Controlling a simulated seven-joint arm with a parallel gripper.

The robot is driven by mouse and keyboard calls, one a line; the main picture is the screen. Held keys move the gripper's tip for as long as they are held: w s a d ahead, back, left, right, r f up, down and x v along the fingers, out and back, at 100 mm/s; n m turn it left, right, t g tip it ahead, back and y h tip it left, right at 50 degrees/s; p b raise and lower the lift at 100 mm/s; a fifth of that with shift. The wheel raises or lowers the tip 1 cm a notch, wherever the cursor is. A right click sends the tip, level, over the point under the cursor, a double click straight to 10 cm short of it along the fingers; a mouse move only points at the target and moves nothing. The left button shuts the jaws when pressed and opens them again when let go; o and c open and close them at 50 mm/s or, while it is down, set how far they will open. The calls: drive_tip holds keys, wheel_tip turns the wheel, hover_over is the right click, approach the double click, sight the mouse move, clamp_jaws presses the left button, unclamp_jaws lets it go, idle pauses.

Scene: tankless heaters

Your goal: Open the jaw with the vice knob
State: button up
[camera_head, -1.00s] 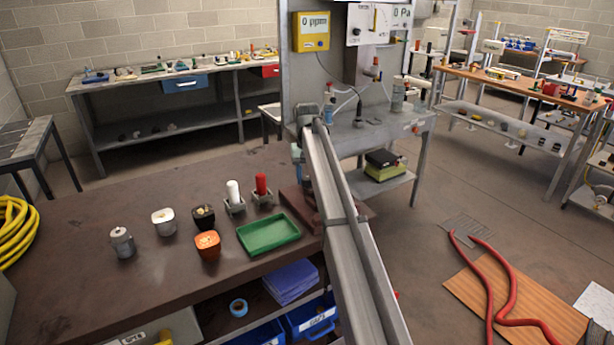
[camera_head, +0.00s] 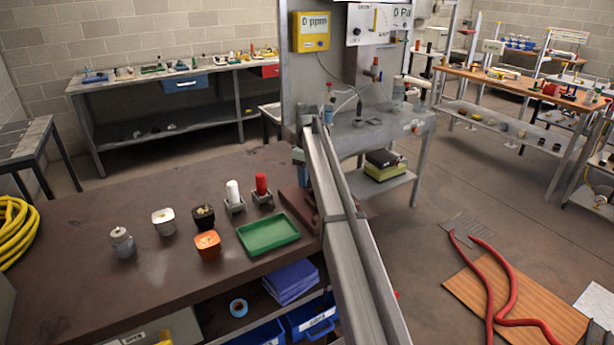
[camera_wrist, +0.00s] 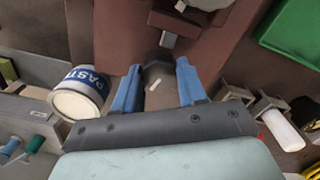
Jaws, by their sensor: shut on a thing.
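The brown-red vice (camera_head: 300,199) stands at the right edge of the brown bench and is mostly hidden behind my arm in the head view. In the wrist view its body (camera_wrist: 115,35) fills the upper middle, with bare grey metal parts (camera_wrist: 205,5) at the top. My gripper (camera_wrist: 157,84) has its two blue fingers on either side of a dark grey rounded part (camera_wrist: 157,70), which looks like the vice knob, and is shut on it. In the head view my gripper (camera_head: 298,156) is small and partly hidden by my arm. The jaw gap cannot be made out.
A green tray (camera_head: 268,235) lies left of the vice. White (camera_head: 234,192) and red (camera_head: 262,186) cylinders stand in holders behind it. Several small pots and jars stand farther left. A paste tub (camera_wrist: 82,92) is left of my gripper in the wrist view.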

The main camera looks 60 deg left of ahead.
drive_tip(key=shift+n, duration=0.8)
drive_tip(key=o, duration=1.1)
drive_tip(key=shift+c, duration=0.2)
wheel_tip(320, 180, up, 14)
drive_tip(key=shift+f, duration=0.1)
